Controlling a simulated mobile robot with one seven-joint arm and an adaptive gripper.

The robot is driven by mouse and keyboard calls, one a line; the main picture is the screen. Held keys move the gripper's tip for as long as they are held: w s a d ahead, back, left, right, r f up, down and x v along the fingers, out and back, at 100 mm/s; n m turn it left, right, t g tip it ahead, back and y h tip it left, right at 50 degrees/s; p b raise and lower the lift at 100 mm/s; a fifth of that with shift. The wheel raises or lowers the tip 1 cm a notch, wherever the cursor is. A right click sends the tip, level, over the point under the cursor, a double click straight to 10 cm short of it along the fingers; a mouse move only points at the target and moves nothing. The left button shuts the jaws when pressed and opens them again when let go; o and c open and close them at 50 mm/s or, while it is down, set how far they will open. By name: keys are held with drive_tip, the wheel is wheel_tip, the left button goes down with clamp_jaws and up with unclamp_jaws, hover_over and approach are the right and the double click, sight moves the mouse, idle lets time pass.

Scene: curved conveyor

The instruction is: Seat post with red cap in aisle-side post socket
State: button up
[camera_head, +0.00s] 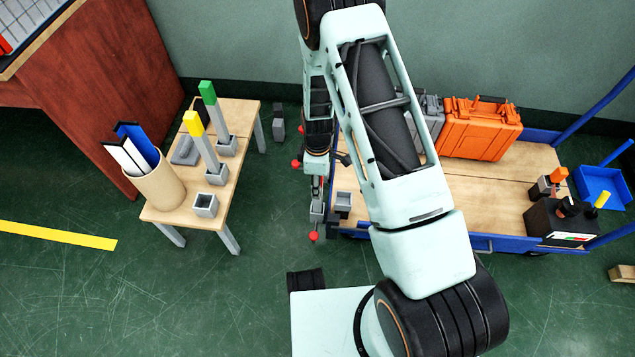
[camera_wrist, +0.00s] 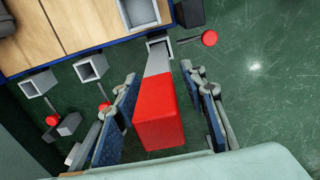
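The post with the red cap (camera_wrist: 160,115) shows in the wrist view, its grey shaft (camera_wrist: 158,61) running away from the camera. Its far end lines up with a grey post socket (camera_wrist: 159,42) by the cart's edge; I cannot tell how deep it sits. My gripper (camera_wrist: 159,80) has one finger on each side of the red cap, with visible gaps, so it looks open around it. In the head view my gripper (camera_head: 317,187) is beside the cart's left end, partly hidden by my arm, and the red cap cannot be made out.
More grey sockets (camera_wrist: 91,68) and red round knobs (camera_wrist: 209,38) line the cart (camera_head: 520,178). An orange case (camera_head: 480,128) stands on the cart. A small table (camera_head: 230,118) at left holds green-capped (camera_head: 208,93) and yellow-capped (camera_head: 194,124) posts, an empty socket (camera_head: 205,204) and a binder holder (camera_head: 160,188).

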wheel_tip(320, 180, up, 12)
drive_tip(key=p, duration=0.4)
drive_tip(key=shift+r, duration=0.15)
idle(0.3)
